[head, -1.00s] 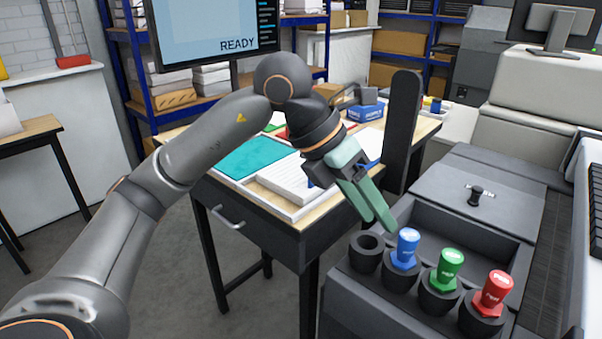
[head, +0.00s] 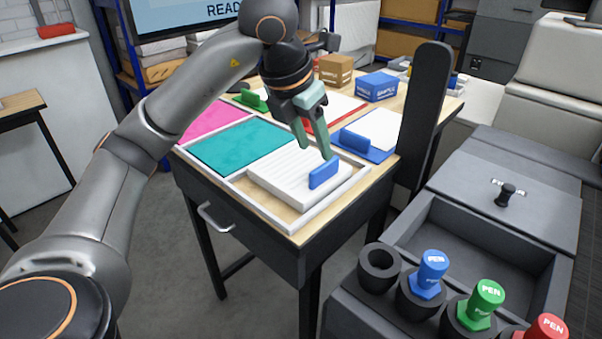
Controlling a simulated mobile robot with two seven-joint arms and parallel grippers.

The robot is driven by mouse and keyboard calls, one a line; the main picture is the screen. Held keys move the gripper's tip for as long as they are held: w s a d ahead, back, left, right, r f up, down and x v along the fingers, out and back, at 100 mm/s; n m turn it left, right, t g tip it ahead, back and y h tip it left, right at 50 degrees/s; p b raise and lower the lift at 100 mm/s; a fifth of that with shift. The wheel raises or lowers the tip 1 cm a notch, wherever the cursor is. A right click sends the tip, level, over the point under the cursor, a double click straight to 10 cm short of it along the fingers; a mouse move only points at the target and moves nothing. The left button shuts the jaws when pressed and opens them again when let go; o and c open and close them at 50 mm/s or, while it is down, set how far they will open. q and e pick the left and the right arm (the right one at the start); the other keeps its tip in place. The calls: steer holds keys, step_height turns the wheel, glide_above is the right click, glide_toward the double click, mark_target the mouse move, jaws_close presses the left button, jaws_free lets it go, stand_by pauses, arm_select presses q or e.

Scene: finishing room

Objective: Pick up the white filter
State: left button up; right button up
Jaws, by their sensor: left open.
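The white filter (head: 290,178) is a flat pleated white block with a blue handle (head: 324,174) on its right part. It lies in a pale-framed tray (head: 300,222) on the wooden table. My left gripper (head: 315,154) is open and empty. It points down just behind the blue handle in the picture, with its green fingertips close to it. I cannot tell whether the fingers touch the handle. My right gripper is not in view.
Teal (head: 235,147) and pink (head: 210,120) sheets lie left of the filter. A blue-framed white piece (head: 375,130) lies to its right, with a blue box (head: 376,87) behind. A dark upright panel (head: 424,120) and a machine with pen holders (head: 379,268) stand at the right.

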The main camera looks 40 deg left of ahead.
mark_target(325, 164)
arm_select(q)
steer(key=x, duration=0.4)
steer(key=w+x, duration=0.1)
steer(key=x, duration=0.3)
steer(key=shift+a+r+p, duration=0.1)
steer(key=shift+r+p, duration=0.15)
steer(key=shift+p, duration=0.05)
jaws_close()
stand_by(1.1)
